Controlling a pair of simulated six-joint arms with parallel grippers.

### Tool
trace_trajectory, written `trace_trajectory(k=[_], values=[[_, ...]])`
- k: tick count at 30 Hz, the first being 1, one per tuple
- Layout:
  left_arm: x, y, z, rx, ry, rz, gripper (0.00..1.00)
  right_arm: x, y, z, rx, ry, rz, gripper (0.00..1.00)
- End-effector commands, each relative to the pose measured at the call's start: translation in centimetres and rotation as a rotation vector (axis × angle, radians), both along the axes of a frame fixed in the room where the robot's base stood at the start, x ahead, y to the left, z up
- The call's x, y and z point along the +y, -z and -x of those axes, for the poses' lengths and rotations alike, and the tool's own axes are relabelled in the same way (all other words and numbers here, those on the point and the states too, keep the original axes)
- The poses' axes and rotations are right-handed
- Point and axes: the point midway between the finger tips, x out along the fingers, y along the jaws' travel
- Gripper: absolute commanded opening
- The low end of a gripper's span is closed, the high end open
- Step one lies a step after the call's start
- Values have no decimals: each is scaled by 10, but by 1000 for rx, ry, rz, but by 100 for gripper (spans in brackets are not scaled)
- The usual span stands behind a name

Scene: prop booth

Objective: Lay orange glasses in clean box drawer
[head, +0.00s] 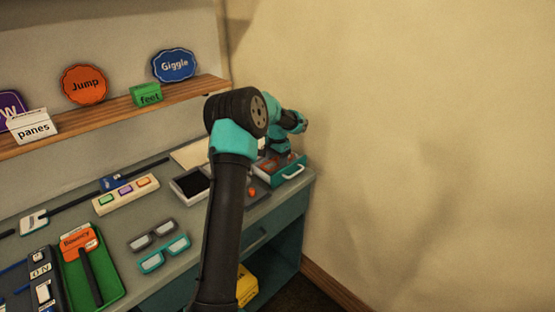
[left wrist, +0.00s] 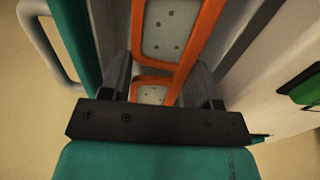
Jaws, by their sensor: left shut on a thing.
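The orange glasses (left wrist: 205,42) show close up in the left wrist view, with pale dotted lenses. My left gripper (left wrist: 160,78) is shut on them, one dark finger on each side of the frame. In the head view, my left gripper (head: 279,151) points down over the open teal drawer (head: 291,178) at the desk's far right end, and bits of orange show below it. The drawer's teal wall (left wrist: 77,35) and pale handle are at the left of the wrist view. Whether the glasses touch the drawer floor cannot be told. My right gripper is out of view.
Grey glasses (head: 152,236) and teal glasses (head: 164,254) lie on the desk left of my arm. A black-topped tray (head: 190,184) is near the drawer. A shelf (head: 110,112) with word signs runs along the wall. A green tray (head: 92,272) is at the front left.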

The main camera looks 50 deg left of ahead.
Motion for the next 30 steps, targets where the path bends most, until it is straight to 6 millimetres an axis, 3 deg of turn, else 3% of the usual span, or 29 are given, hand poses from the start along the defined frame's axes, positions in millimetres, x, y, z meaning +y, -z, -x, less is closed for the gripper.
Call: trace_trajectory(k=[30], values=[[0,8,0,0,0,0,33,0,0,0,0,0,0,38]])
